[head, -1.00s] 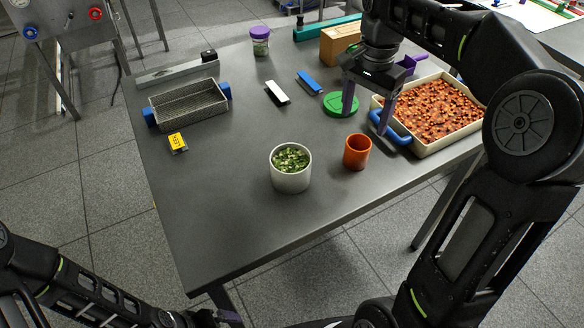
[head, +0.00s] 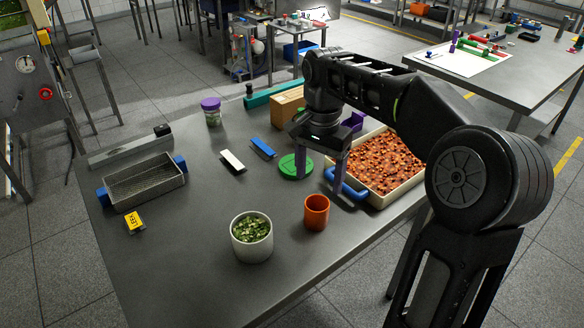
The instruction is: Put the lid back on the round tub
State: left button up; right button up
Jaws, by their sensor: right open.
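The round tub (head: 252,243) is white, open at the top and full of chopped green pieces. It stands upright near the table's front edge. A flat green round lid (head: 287,168) lies behind it and to the right, partly hidden by a finger of my right gripper. My right gripper (head: 320,178) points down with its fingers apart, holding nothing. Its left finger is in front of the lid; whether it touches the lid I cannot tell. Its right finger is near the blue handle of the food tray. My left gripper is out of view.
An orange cup (head: 316,212) stands right of the tub. The cream tray (head: 400,199) of reddish food lies right of my gripper. White (head: 232,161) and blue (head: 263,148) bars lie behind the tub; a wire basket (head: 145,185) and yellow tag (head: 134,223) are left. The left front table is clear.

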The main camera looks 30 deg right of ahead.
aim_at(251, 232)
jog(key=l+u, duration=0.4)
jog(key=l, duration=0.4)
jog(key=k+l+u, duration=0.1)
jog(key=l+u, duration=0.3)
jog(key=l, duration=0.4)
